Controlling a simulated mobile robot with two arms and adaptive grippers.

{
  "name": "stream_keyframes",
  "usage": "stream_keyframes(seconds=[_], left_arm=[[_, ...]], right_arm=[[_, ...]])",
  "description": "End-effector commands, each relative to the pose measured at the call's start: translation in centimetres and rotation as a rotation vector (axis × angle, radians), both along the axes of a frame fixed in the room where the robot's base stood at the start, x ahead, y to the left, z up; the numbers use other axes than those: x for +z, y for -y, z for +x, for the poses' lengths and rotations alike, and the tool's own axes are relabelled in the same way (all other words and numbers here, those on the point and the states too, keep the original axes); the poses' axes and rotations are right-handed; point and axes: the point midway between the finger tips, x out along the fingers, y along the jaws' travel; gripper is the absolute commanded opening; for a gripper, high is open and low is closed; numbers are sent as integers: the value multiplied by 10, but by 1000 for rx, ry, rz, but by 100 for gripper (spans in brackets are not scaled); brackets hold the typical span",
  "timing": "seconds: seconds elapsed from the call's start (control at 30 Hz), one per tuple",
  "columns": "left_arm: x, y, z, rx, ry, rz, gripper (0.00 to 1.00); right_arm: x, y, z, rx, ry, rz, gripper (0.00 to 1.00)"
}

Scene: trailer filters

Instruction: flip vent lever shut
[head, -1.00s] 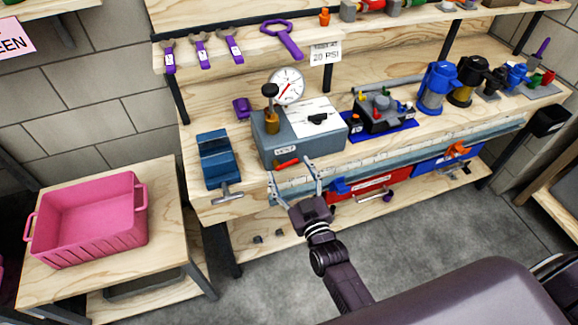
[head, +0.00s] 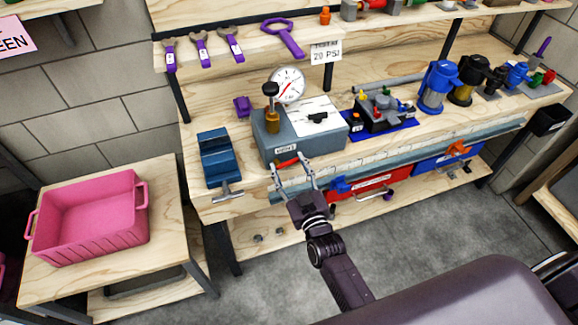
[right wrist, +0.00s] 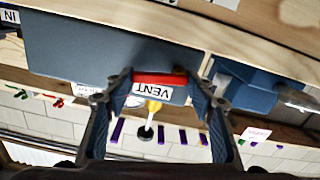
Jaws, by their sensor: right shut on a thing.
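The red vent lever (head: 286,162) is on the front of the grey box (head: 315,142), below a white label, and lies nearly level. In the right wrist view the lever (right wrist: 160,79) shows next to the upside-down VENT label (right wrist: 152,91). My right gripper (head: 291,165) is at the box front, its two fingers at the lever's two ends. In the wrist view the fingertips (right wrist: 159,77) close on the lever lengthwise. A gauge (head: 287,85) and a brass fitting with a black knob (head: 271,107) stand at the box. My left gripper is not in view.
A blue vise (head: 216,158) stands left of the box. A blue tray (head: 392,134) with small parts and several canisters (head: 438,88) stand to the right. A pink bin (head: 92,218) is on the side table. Free air lies in front of the bench edge.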

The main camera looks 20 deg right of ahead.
Motion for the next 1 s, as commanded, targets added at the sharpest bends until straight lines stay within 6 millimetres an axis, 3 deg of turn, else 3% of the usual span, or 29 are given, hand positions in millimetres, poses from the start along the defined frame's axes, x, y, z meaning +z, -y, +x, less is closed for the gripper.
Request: stream_keyframes(seconds=[0.23,0.57,0.6,0.73,1.0], left_arm=[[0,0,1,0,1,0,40],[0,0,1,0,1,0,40],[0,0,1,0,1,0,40],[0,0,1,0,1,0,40],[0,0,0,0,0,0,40]], right_arm=[[-6,1,0,1,-7,188,26],[-6,1,0,1,-9,222,26],[-6,1,0,1,-9,222,52],[-6,1,0,1,-9,220,66],[-6,1,0,0,-7,218,68]])
